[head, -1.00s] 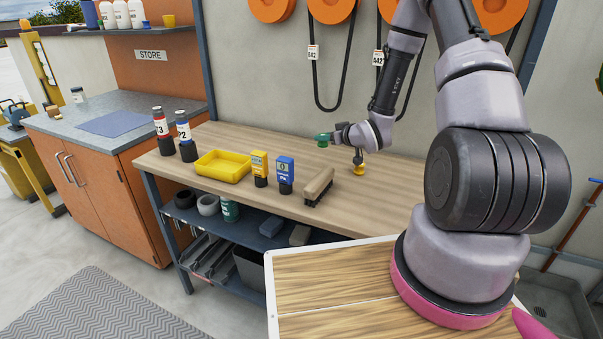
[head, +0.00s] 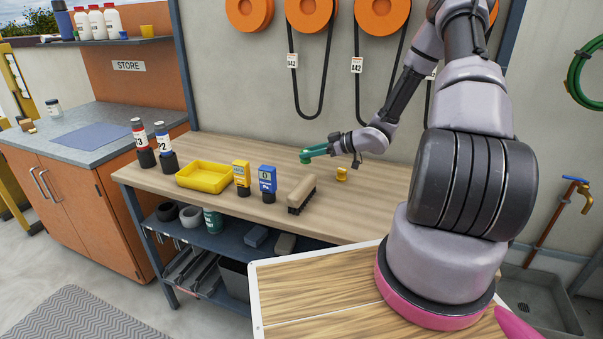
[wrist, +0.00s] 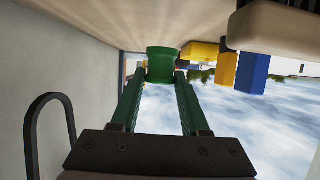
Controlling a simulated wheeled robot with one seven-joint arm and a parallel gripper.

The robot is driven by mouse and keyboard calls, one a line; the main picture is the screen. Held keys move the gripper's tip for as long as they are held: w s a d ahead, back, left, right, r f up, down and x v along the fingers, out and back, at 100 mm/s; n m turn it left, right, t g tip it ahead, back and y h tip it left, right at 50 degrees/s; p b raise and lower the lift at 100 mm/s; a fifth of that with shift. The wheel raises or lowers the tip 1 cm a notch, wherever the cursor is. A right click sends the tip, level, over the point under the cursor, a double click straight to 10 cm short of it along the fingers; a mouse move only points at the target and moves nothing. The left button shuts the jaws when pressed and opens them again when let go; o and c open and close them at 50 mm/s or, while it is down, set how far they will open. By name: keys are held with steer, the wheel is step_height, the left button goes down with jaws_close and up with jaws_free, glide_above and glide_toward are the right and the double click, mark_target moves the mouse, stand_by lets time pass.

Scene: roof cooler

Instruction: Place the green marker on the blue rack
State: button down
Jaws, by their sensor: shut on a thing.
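My gripper (head: 314,153) is low above the back part of the wooden workbench, behind the tan brush, with its fingers pointing left. In the wrist view its two green fingers (wrist: 160,100) are closed on a short green cylinder, which I take as the green marker (wrist: 160,64). In the head view the marker blends with the green fingertips. I see no rack that is clearly marked as such; the blue-grey lower shelf (head: 228,238) under the workbench is the nearest match, and I cannot tell for sure.
On the workbench (head: 375,205) stand a yellow tray (head: 204,177), two dark-based bottles, a yellow container (head: 241,178), a blue container (head: 267,182) and a tan brush (head: 301,193). A small yellow item (head: 342,174) is near my wrist. The bench's right part is clear.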

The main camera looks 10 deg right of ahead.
steer(key=shift+f, duration=3.05)
steer(key=shift+f, duration=0.1)
steer(key=shift+c, duration=2)
jaws_free()
